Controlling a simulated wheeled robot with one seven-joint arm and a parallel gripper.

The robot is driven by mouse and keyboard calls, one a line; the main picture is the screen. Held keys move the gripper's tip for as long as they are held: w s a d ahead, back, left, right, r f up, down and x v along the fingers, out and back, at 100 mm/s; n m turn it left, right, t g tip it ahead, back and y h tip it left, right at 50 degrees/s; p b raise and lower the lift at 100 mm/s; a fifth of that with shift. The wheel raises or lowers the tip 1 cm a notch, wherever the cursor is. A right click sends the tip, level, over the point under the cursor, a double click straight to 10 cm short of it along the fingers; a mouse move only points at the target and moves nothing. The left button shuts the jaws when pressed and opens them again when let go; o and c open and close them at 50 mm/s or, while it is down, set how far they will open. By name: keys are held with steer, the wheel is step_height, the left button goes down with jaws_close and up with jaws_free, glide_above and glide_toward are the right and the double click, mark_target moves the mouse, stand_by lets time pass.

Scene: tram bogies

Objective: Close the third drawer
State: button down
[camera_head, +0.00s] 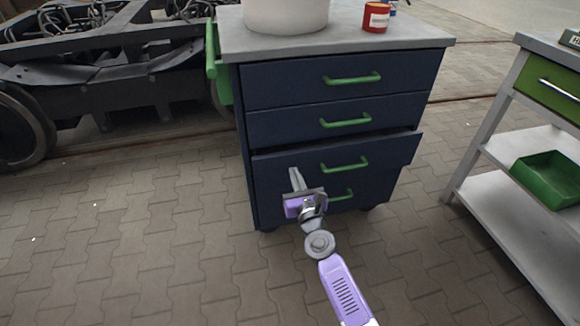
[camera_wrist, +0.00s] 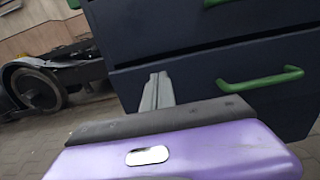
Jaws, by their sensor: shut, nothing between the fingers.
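The dark blue drawer cabinet (camera_head: 246,130) stands in the middle of the head view with several drawers, each with a green handle. The third drawer from the top (camera_head: 385,165) sticks out a little past the others, with a dark gap above its front edge. Its green handle (camera_head: 343,165) is at the middle of its front. My gripper (camera_head: 295,174) is shut and empty, with its fingers at the left part of that drawer front, left of the handle. In the wrist view, the shut fingers (camera_wrist: 156,92) point at a blue drawer front (camera_wrist: 195,75). I cannot tell whether they touch it.
A white round container (camera_head: 286,14) and a red can (camera_head: 376,17) stand on the cabinet top. A grey workbench with a green bin (camera_head: 548,178) is at the right. A dark tram bogie (camera_head: 110,80) is at the back left. The paved floor at the left is clear.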

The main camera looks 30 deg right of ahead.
mark_target(288, 157)
steer(key=shift+b+x, duration=1)
steer(key=shift+x, duration=1.85)
steer(key=shift+w+f, duration=0.1)
steer(key=shift+b+x, duration=0.75)
steer(key=shift+x, duration=0.45)
